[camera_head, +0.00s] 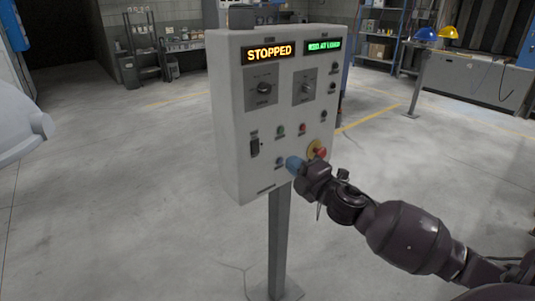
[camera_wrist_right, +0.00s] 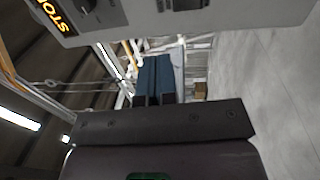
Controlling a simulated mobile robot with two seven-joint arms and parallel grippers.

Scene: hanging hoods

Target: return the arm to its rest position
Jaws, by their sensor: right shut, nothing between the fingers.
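My right arm (camera_head: 410,235) reaches in from the lower right in the head view. Its right gripper (camera_head: 294,164) has blue fingertips and is in front of the lower part of a pale control box (camera_head: 232,150). I cannot tell from this view whether the tips touch the panel. In the right wrist view the blue fingers (camera_wrist_right: 154,80) are together with nothing between them, and the box (camera_wrist_right: 230,18) lies across the top of the picture. My left gripper is not in view.
The box stands on a grey post (camera_head: 277,240). It carries a "STOPPED" display (camera_head: 269,52), a green-lit display (camera_head: 322,46), knobs, coloured buttons and a red emergency button (camera_head: 319,152) close to the gripper. Floor around the post is clear.

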